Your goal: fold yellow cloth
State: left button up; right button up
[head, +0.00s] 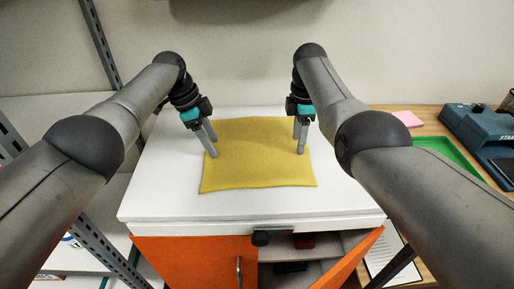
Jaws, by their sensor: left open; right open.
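The yellow cloth (257,165) lies spread out flat on the white top of a cabinet, roughly square, with no fold visible. My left gripper (213,154) is open and empty, its fingertips at the cloth's left edge. My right gripper (300,150) is open and empty, with its fingertips over the right part of the cloth. I cannot tell whether either gripper's fingertips touch the cloth.
The white cabinet top (160,190) is clear around the cloth. Below it are an orange door (190,258) and an open compartment. A wooden desk at right holds a pink pad (408,118), a green tray (455,152) and a dark blue device (480,130).

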pick_arm(q)
jog(key=shift+f, duration=0.25)
pick_arm(e)
jog(key=shift+f, duration=0.2)
pick_arm(q)
jog(key=shift+r, duration=0.1)
jog(key=shift+c, duration=0.7)
pick_arm(e)
jog(key=shift+c, duration=0.7)
pick_arm(q)
grip_shut()
pick_arm(e)
grip_shut()
jog(key=shift+s, duration=0.1)
pick_arm(q)
jog(key=shift+r, duration=0.1)
pick_arm(e)
jog(key=shift+r, duration=0.15)
